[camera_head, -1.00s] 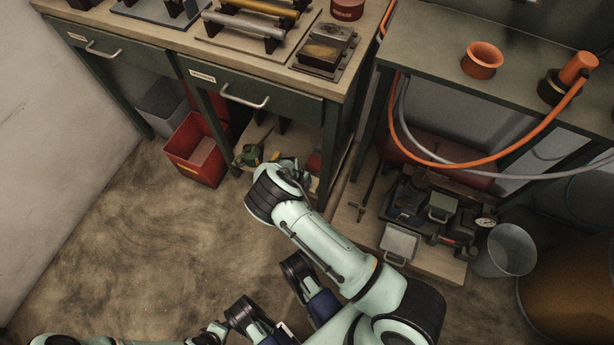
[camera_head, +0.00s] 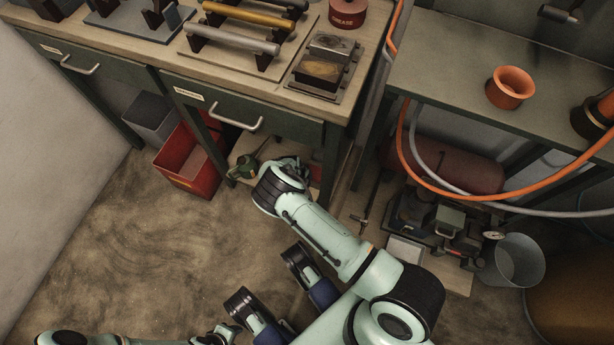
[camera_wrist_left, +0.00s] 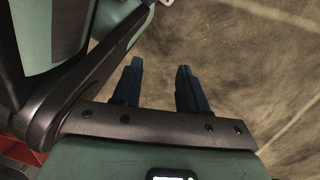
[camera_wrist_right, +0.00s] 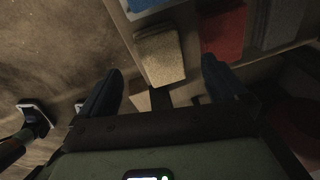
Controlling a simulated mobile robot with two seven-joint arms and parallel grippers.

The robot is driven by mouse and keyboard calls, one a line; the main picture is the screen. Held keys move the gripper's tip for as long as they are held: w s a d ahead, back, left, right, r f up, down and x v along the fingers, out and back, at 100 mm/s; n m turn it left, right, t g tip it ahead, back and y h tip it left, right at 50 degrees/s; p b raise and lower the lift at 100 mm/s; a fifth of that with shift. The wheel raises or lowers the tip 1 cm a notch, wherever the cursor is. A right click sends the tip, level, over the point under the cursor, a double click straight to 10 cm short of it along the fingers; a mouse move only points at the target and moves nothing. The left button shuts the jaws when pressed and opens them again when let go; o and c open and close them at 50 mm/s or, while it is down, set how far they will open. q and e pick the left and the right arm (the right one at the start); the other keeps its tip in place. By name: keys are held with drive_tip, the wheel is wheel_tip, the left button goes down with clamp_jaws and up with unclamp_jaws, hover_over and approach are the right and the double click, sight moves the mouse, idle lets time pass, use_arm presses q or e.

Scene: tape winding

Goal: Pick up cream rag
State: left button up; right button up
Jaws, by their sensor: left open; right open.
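A folded cream rag (camera_wrist_right: 160,57) lies on a low shelf in the right wrist view. Its near end is between and beyond the fingers of my right gripper (camera_wrist_right: 162,68), which is open and empty. I cannot tell the distance between them. I cannot pick out the rag in the head view, where my right forearm (camera_head: 315,230) reaches toward the low space under the bench. My left gripper (camera_wrist_left: 159,68) is open and empty above bare floor.
Folded red cloth (camera_wrist_right: 222,36) and grey cloth (camera_wrist_right: 276,22) lie right of the cream rag. The bench drawer (camera_head: 235,115) overhangs the shelf. A red bin (camera_head: 190,160) stands to the left, and a metal bucket (camera_head: 515,262) to the right. Floor at left is clear.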

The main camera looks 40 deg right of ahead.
drive_tip(key=f, duration=0.1)
drive_tip(key=s+d+f+b, duration=0.1)
drive_tip(key=f, duration=0.3)
drive_tip(key=shift+s+d, duration=0.2)
drive_tip(key=shift+s, duration=0.05)
drive_tip(key=shift+f, duration=0.35)
use_arm(q)
drive_tip(key=s, duration=0.1)
drive_tip(key=s+f+g, duration=0.1)
drive_tip(key=s, duration=0.1)
drive_tip(key=shift+a+f, duration=0.15)
drive_tip(key=shift+f, duration=0.05)
use_arm(e)
drive_tip(key=c, duration=1.1)
